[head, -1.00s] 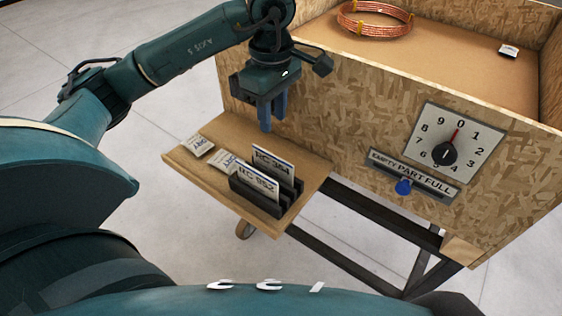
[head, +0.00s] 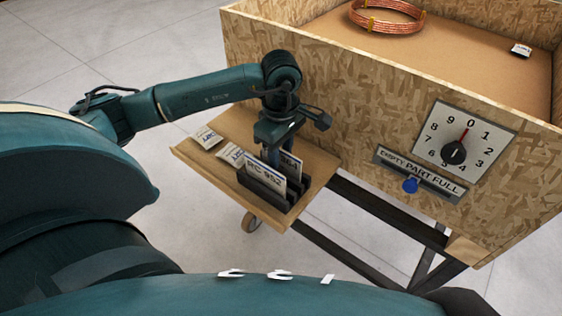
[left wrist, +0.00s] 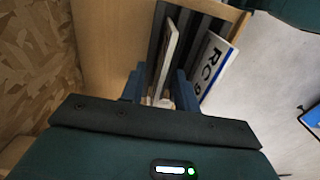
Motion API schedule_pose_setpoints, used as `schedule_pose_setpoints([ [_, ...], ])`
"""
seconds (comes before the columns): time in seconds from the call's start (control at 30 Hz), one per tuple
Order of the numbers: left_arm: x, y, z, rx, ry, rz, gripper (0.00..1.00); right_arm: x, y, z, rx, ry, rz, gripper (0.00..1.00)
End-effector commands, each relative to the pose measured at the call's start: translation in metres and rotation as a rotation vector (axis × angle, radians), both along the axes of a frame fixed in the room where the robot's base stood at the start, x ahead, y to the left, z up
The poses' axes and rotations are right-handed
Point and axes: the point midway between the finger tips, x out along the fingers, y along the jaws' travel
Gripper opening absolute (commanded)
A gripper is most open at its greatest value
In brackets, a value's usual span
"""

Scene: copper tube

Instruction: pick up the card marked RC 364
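The card marked RC 364 (head: 291,166) stands upright in the rear slot of a black holder (head: 266,201), partly hidden by my gripper. The card marked RC 952 (head: 265,177) stands in the slot in front of it. My left gripper (head: 273,153) is low over the holder, pointing down. In the left wrist view its open fingers (left wrist: 160,92) are on either side of an upright card seen nearly edge-on (left wrist: 166,60), with a gap beside it. The RC 952 card (left wrist: 214,64) is outside the right finger there. My right gripper is not in view.
The holder stands on a wooden shelf (head: 310,190) fixed to a chipboard crate (head: 350,105). Two cards (head: 206,137) (head: 231,154) lie flat on the shelf. The crate bears a dial (head: 466,143) and a slider with a blue knob (head: 410,185). A copper coil (head: 386,17) lies inside.

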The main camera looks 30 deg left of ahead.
Motion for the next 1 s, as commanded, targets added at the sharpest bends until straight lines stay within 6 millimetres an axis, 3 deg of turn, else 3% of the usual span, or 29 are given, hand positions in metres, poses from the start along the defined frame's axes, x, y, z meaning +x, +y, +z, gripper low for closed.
schedule_pose_setpoints([
  [0.13, 0.0001, -0.0001, 0.0003, 0.0, 0.0, 0.0, 0.3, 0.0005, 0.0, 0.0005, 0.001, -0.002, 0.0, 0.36],
  [0.5, 0.0002, -0.0001, 0.0007, 0.0, -0.001, 0.0, 0.0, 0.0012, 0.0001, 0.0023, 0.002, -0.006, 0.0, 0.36],
  [1.0, 0.001, 0.0, 0.0065, 0.0, -0.004, 0.0, 0.0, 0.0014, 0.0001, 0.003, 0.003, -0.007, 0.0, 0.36],
])
